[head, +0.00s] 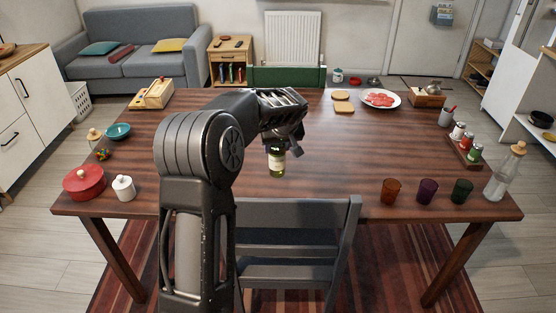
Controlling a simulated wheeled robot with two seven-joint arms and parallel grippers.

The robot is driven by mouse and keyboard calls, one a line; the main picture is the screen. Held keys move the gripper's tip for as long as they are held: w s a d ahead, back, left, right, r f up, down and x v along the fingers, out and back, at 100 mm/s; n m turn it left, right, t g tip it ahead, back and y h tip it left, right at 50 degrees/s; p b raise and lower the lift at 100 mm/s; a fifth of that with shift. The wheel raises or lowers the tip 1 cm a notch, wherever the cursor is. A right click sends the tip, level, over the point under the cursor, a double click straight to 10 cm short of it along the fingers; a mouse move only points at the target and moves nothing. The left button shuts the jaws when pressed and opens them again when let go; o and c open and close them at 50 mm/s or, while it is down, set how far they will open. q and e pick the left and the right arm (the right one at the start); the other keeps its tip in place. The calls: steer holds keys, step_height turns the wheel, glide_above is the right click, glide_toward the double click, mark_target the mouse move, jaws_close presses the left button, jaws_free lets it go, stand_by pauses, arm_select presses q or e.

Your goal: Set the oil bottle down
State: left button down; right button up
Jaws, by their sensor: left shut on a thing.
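My right gripper is not in view.
A chair (292,240) stands at the table's near edge. Coloured cups (427,191) and a glass bottle (505,172) stand at the right. The table between is clear.

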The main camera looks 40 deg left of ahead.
mark_target(277, 159)
arm_select(q)
step_height(277, 159, down, 5)
steer(key=shift+r, duration=0.15)
stand_by(0.3)
steer(key=shift+f, duration=0.3)
steer(key=c, duration=0.7)
jaws_free()
steer(key=shift+r, duration=0.15)
